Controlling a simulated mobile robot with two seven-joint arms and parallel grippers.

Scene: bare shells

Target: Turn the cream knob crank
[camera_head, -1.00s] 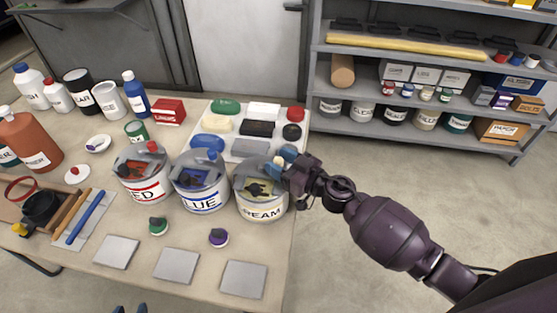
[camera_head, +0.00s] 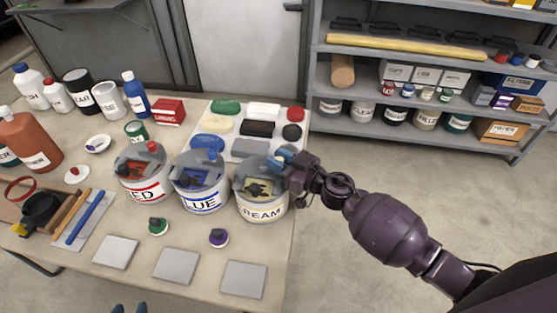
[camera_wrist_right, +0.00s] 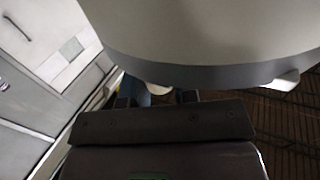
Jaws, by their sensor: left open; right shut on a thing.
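The cream can (camera_head: 262,208), labelled in part "REAM", stands at the table's right end with a grey lid and a yellow opening on top. My right gripper (camera_head: 281,158) is at the far right edge of its lid, with its blue fingertips shut on the crank's cream knob. The knob is mostly hidden in the head view; a small cream piece (camera_wrist_right: 158,90) shows between the fingers in the right wrist view, below the large grey-white can.
The blue can (camera_head: 202,197) stands close left of the cream can, and the red can (camera_head: 145,188) beyond it. A white tray (camera_head: 222,132) with coloured blocks lies behind. Grey tiles (camera_head: 243,280) and a purple-based knob (camera_head: 218,237) lie in front. Open floor is at right.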

